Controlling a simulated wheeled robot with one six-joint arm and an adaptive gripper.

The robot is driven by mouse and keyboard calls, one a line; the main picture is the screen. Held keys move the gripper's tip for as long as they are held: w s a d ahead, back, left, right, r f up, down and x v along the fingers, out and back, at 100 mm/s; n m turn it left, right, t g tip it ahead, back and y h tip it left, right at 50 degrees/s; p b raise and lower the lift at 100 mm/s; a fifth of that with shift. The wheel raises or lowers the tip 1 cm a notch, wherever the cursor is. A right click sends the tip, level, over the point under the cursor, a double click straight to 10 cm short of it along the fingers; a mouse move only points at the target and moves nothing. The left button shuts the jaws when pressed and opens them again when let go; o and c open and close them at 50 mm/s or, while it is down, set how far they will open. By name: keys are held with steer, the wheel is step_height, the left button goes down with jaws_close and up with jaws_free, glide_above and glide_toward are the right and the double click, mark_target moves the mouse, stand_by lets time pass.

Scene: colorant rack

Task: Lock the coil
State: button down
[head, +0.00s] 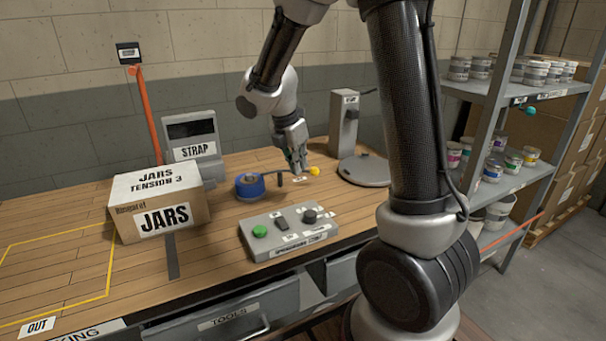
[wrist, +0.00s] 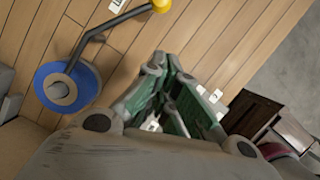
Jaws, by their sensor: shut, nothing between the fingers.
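The blue coil (head: 250,186) lies on the wooden bench, left of my gripper in the head view. A dark bent lever (wrist: 112,24) runs from the hub to a yellow knob (wrist: 161,4). The knob (head: 314,171) also shows in the head view, just right of my fingertips. My gripper (head: 299,170) is shut and empty, pointing down above the bench beside the lever. Its fingers (wrist: 163,110) are apart from the knob in the wrist view.
A control box (head: 288,232) with a green button, switch and dark knob stands in front. A JARS carton (head: 158,207) and a STRAP unit (head: 194,145) are at left. A grey stand (head: 344,125) with a round plate (head: 362,171) is at right, before a shelf (head: 512,98).

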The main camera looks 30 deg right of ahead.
steer(key=v, duration=0.5)
steer(key=shift+s+r, duration=0.25)
steer(key=s+d+r+m+t+y, duration=0.1)
steer(key=s+r+m, duration=0.3)
steer(key=s+m, duration=0.7)
steer(key=s+d+r+m+t+y, duration=0.2)
steer(key=s+d+r+m, duration=0.1)
steer(key=s+m, duration=0.8)
steer(key=shift+s+r, duration=0.35)
steer(key=shift+s, duration=0.8)
